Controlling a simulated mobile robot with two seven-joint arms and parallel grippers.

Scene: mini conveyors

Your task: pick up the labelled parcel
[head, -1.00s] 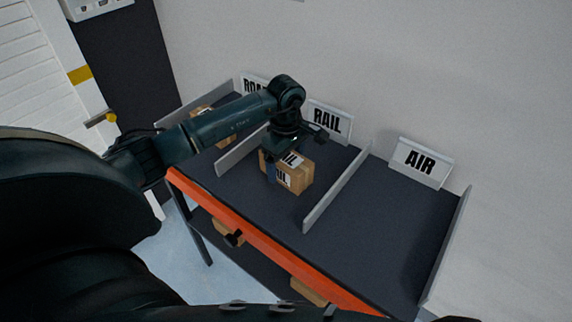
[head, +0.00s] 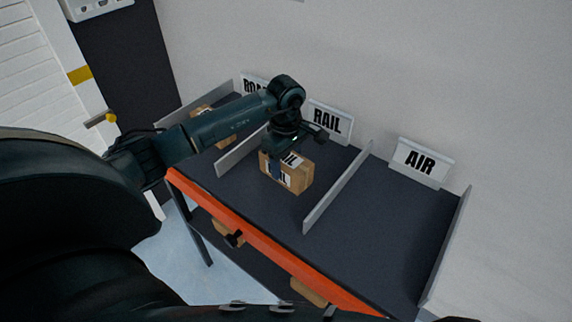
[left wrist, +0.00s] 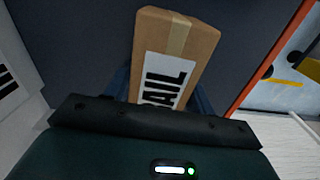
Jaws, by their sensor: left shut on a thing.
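The labelled parcel (head: 299,175) is a brown cardboard box with white labels, in the middle bay below the RAIL sign. In the left wrist view the parcel (left wrist: 196,40) shows a tape strip and a white label whose visible letters read "AIL". My left gripper (head: 274,167) comes down on it from above and is shut on it, with blue fingers on either side. In the left wrist view the fingers show partly beside the box. Whether the parcel touches the bay floor is hard to tell. My right gripper is not in view.
Low grey dividers (head: 338,188) split the dark table into bays. The RAIL sign (head: 328,120) and AIR sign (head: 421,162) stand at the back. Another box (head: 201,112) sits in the left bay. The AIR bay is empty. Boxes (head: 308,291) lie below the orange front edge (head: 268,240).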

